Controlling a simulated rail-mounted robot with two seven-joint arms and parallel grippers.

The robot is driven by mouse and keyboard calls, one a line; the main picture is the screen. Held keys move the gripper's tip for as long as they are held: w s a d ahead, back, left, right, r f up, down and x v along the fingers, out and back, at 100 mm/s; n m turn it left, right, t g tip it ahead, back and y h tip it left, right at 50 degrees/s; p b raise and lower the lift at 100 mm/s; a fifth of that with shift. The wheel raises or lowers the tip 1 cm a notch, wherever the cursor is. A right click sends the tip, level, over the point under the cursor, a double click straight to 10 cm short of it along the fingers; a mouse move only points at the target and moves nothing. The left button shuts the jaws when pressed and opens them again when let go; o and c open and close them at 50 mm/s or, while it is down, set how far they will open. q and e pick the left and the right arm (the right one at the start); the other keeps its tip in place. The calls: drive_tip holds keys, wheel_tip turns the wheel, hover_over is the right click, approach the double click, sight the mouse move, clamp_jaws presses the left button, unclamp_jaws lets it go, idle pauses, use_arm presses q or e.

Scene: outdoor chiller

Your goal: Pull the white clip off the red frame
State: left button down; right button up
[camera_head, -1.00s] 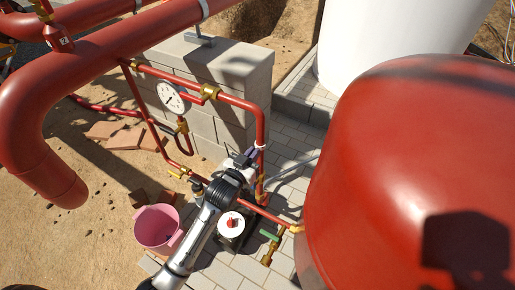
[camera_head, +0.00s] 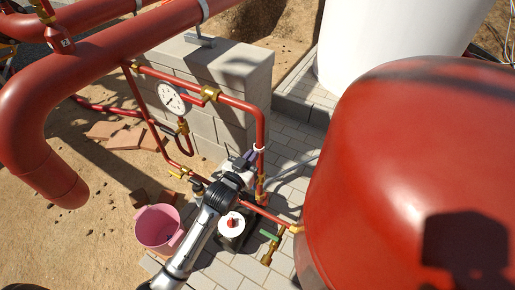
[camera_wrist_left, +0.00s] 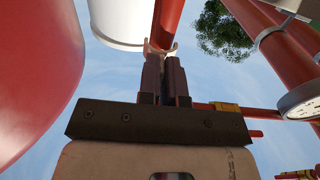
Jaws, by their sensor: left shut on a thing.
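The red frame (camera_head: 232,98) is a loop of red pipe with brass fittings, standing in front of a block wall. The white clip (camera_head: 259,149) is on its right upright pipe. In the left wrist view the clip (camera_wrist_left: 172,50) shows as pale prongs on either side of the red pipe (camera_wrist_left: 167,24), just beyond the fingertips. My left gripper (camera_head: 252,155) reaches the clip from the lower left. In the left wrist view its dark fingers (camera_wrist_left: 164,62) are close together, shut on the clip, and hide part of it. My right gripper is not in view.
A large red tank (camera_head: 420,170) fills the right side. A gauge (camera_head: 173,97) hangs on the frame's left. A pink bucket (camera_head: 158,228) and a pump with a white top (camera_head: 231,225) stand near my left arm. A block wall (camera_head: 220,75) is behind.

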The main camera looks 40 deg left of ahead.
use_arm(q)
drive_tip(key=shift+s+p, duration=0.3)
drive_tip(key=shift+s, duration=0.05)
drive_tip(key=s+p, duration=0.2)
drive_tip(key=shift+s+d, duration=0.2)
drive_tip(key=shift+s, duration=0.2)
idle(2.0)
